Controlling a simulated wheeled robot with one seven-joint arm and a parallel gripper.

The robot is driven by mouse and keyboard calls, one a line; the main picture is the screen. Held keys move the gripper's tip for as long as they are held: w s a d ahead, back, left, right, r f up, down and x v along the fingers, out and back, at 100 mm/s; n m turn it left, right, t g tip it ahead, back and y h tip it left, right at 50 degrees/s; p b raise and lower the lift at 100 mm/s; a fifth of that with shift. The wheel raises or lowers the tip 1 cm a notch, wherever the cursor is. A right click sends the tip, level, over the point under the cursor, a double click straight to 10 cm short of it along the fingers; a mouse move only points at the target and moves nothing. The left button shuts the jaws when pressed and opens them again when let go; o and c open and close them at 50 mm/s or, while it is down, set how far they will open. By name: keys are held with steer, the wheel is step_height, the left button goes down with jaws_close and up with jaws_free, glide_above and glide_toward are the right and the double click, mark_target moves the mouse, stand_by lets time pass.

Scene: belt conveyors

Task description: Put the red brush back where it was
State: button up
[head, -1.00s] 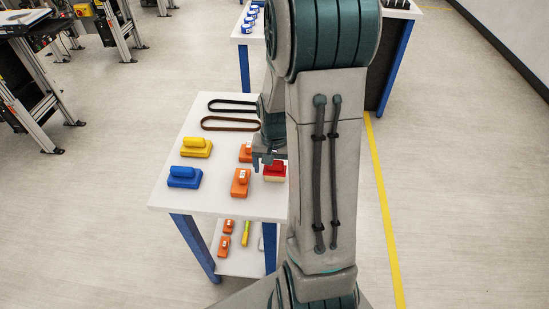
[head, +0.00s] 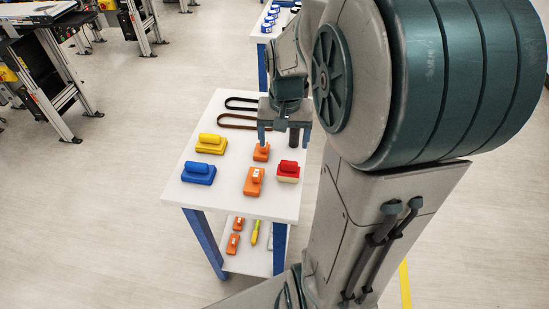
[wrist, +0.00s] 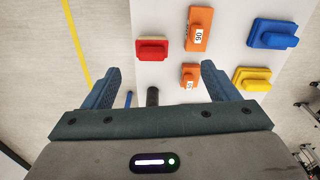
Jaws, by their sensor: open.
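The red brush (head: 288,171), with a red top and a pale base, rests on the white table (head: 230,204) near its right edge. It also shows in the wrist view (wrist: 152,49), upper left of centre. My gripper (head: 286,140) is above the table, behind the brush in the head view. Its jaws (wrist: 158,84) are spread apart with nothing held between them. The brush is clear of both fingers.
Orange tools (head: 254,181) (head: 261,152) lie left of the brush. A blue brush (head: 198,173) and a yellow brush (head: 211,143) stand further left. Two belts (head: 240,121) lie at the back. A dark cylinder (head: 294,136) is by my gripper. A lower shelf (head: 246,258) holds more tools.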

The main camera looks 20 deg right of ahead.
steer(key=s+a+r+n+t, duration=0.2)
steer(key=s+a+n, duration=0.3)
steer(key=s+a, duration=0.4)
steer(key=shift+s+r+n, duration=0.4)
steer(key=shift+s+r, duration=0.15)
steer(key=shift+s, duration=0.35)
